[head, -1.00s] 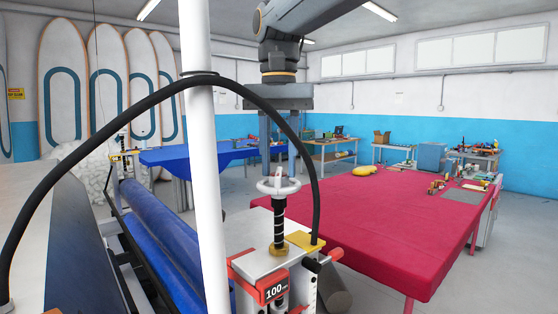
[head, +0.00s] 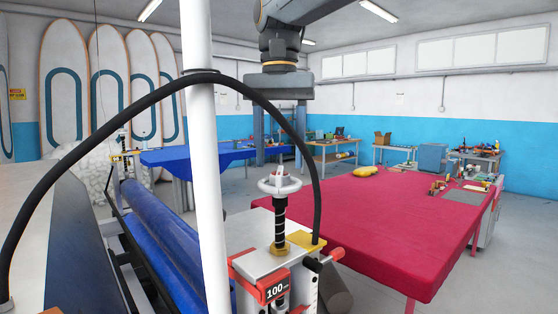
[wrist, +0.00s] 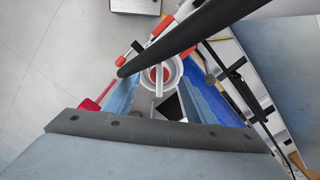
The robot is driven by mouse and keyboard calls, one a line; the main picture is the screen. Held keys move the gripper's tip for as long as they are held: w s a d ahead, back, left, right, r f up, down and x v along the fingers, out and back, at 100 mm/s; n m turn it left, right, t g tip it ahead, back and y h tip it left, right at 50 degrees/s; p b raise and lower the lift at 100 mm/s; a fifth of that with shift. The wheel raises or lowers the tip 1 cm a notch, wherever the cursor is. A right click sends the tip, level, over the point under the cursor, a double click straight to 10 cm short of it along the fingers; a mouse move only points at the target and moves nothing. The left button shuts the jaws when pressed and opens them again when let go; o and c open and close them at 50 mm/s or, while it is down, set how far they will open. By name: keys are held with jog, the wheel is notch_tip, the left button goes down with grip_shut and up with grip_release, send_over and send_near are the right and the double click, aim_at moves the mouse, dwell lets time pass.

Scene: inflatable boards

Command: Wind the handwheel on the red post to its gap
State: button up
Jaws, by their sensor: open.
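The white handwheel (head: 280,185) sits on top of a dark threaded spindle, above the red post (head: 244,270) with its "100" readout. My gripper (head: 280,165) hangs over the handwheel with its two grey fingers apart, one to each side in the picture, and nothing between them. The fingertips end near the wheel's height in the picture; I cannot tell their depth against it. In the wrist view the handwheel (wrist: 160,74) shows from above, with a red centre and a pale bar across it. A dark bar partly covers its rim there.
A black hose (head: 305,140) arches close beside the handwheel, past a white pole (head: 205,190). Blue rollers (head: 160,235) lie to the left. A red-covered table (head: 390,215) fills the right. A yellow plate (head: 310,243) lies beside the spindle.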

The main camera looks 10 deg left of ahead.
notch_tip(320, 180, up, 6)
jog(key=b, duration=0.1)
jog(key=shift+r, duration=0.15)
dwell(0.4)
